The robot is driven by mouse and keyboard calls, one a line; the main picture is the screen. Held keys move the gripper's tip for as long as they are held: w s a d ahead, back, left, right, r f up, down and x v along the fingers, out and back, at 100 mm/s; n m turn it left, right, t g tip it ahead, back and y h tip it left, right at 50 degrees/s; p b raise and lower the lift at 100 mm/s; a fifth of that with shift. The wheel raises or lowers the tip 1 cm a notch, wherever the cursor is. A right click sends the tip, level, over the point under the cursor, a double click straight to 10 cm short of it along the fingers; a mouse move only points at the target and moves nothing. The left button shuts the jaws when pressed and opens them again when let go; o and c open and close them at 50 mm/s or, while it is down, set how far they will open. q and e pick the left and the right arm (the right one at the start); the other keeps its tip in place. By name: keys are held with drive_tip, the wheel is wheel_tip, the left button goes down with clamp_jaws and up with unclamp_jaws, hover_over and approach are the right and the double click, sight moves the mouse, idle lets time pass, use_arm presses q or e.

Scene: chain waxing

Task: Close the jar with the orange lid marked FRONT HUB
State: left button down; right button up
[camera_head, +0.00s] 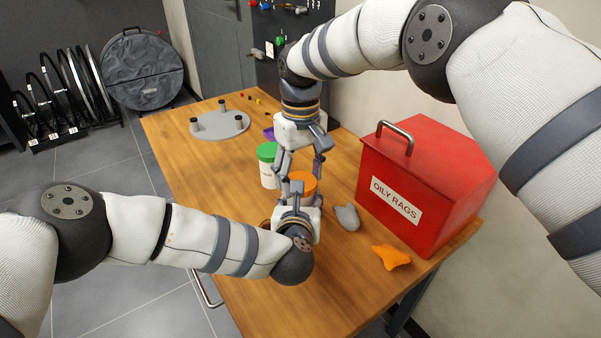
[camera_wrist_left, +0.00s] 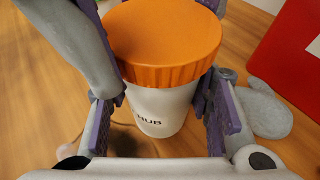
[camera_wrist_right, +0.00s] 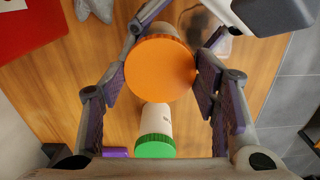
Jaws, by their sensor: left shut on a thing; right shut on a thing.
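The white jar (camera_wrist_left: 160,108) stands upright with "HUB" readable on its side. The ribbed orange lid (camera_wrist_left: 163,42) is on the jar's mouth, level, with no gap visible from this side. It also shows in the head view (camera_head: 301,183) and the right wrist view (camera_wrist_right: 160,68). My left gripper (camera_wrist_left: 165,115) is shut on the jar's body, one finger on each side. My right gripper (camera_wrist_right: 163,72) comes from above and is shut on the orange lid's rim. The lid's marking is not visible.
A white jar with a green lid (camera_head: 267,152) stands close behind. A purple thing (camera_head: 269,134) lies beyond it. A grey rag (camera_head: 346,217), an orange rag (camera_head: 391,257) and the red OILY RAGS bin (camera_head: 420,180) are to the right. A grey round stand (camera_head: 219,125) is at the back left.

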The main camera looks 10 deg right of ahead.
drive_tip(key=shift+f, duration=0.65)
drive_tip(key=m, duration=0.5)
idle(1.2)
drive_tip(key=o, duration=0.8)
drive_tip(key=shift+o, duration=0.2)
drive_tip(key=shift+r, duration=2.3)
